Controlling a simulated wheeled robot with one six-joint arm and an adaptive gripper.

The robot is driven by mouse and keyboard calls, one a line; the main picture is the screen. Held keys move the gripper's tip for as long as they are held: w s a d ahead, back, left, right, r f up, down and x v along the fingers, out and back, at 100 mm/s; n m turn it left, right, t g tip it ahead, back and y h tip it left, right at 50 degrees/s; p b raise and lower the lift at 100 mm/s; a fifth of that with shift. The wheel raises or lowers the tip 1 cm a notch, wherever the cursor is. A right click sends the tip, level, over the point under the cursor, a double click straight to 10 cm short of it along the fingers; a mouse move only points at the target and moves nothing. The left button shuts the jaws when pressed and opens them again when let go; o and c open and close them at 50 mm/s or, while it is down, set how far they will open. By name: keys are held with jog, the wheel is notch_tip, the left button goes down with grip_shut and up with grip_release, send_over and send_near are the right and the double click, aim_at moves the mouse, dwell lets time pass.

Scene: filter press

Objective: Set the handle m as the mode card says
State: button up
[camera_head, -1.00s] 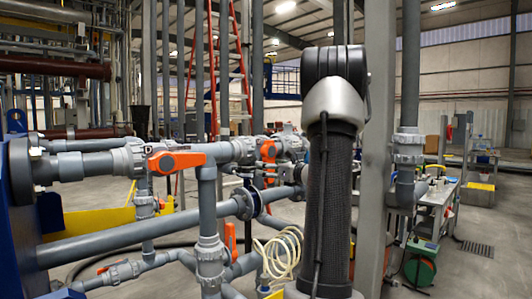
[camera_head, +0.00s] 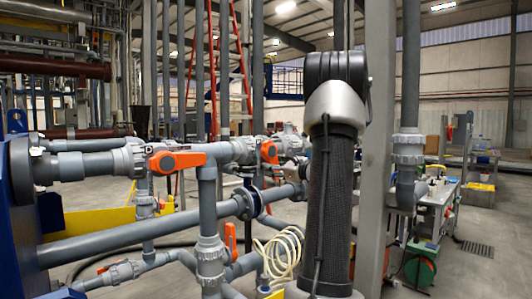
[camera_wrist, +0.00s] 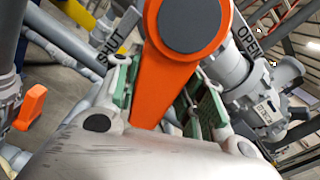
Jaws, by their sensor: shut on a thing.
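In the wrist view an orange lever handle (camera_wrist: 165,85) with a dark round hub cap fills the upper middle. Its lever points down and slightly left from the hub. My gripper (camera_wrist: 160,97) is shut on the lever, with green-padded fingers on either side. A SHUT label (camera_wrist: 113,52) is to the left of the handle and an OPEN label (camera_wrist: 246,38) to the right. I cannot make out a letter m on the handle, nor any mode card. In the head view an orange handle (camera_head: 268,152) shows left of my arm, which hides part of that area.
Another orange handle (camera_head: 176,160) sits on the grey pipework nearer the left. Grey pipes (camera_head: 150,235) and a coil of pale hose (camera_head: 281,252) crowd the area. A grey post (camera_head: 375,150) stands right of my arm. A workbench (camera_head: 440,195) stands at the right.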

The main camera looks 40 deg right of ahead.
jog(key=n, duration=0.1)
jog(key=d+r+n, duration=0.1)
jog(key=shift+d+r+n, duration=0.1)
jog(key=shift+d+n, duration=0.2)
jog(key=shift+n, duration=0.1)
jog(key=n, duration=0.1)
jog(key=d+r+n, duration=0.1)
jog(key=n, duration=0.1)
jog(key=shift+w+r, duration=0.1)
jog(key=r+n, duration=0.1)
jog(key=n, duration=0.1)
jog(key=d+r+n, duration=0.1)
jog(key=shift+n, duration=0.4)
notch_tip(320, 180, up, 2)
jog(key=n, duration=0.4)
jog(key=o, duration=1.1)
jog(key=shift+o, duration=0.2)
jog(key=shift+f, duration=0.15)
jog(key=s, duration=0.7)
jog(key=shift+d, duration=0.25)
jog(key=shift+f, duration=0.15)
